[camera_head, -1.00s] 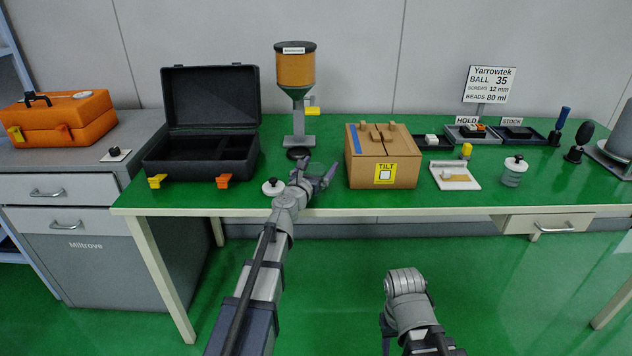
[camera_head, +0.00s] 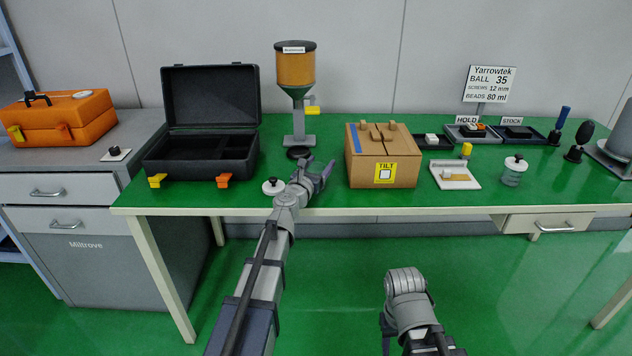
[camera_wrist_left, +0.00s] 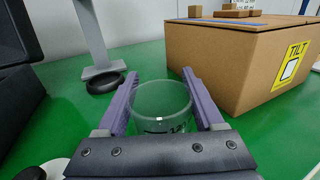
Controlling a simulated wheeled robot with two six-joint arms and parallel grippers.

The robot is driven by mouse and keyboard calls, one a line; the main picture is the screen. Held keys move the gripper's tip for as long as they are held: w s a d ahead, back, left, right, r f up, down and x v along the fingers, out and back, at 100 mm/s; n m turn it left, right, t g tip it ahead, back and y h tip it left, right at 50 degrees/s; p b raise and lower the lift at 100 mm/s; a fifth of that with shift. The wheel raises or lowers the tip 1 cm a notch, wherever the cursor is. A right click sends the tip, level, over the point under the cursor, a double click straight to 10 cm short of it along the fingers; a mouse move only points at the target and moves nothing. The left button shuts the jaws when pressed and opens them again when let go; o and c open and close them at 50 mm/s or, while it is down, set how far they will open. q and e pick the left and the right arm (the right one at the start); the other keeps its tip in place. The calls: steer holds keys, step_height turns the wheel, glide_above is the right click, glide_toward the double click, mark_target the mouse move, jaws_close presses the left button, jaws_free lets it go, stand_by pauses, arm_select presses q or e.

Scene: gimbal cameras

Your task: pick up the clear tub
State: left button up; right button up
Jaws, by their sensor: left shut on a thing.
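The clear tub (camera_wrist_left: 161,101) is a see-through round container with dark print on its side, upright between the fingers in the left wrist view. My left gripper (camera_wrist_left: 163,98) has its purple fingers shut on the tub, one on each side. In the head view my left gripper (camera_head: 320,172) is over the front of the green bench, left of the cardboard box, and the tub is hard to make out there. Only part of my right arm shows at the bottom of the head view; its fingers are out of sight.
The cardboard TILT box (camera_head: 383,165) stands just right of my left gripper. The dispenser (camera_head: 296,75) stands behind it, and the open black case (camera_head: 205,150) is to the left. A white-lidded jar (camera_head: 273,187) sits near the left wrist. Bare green bench (camera_head: 335,200) shows in front.

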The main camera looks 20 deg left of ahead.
arm_select(q)
jaws_close()
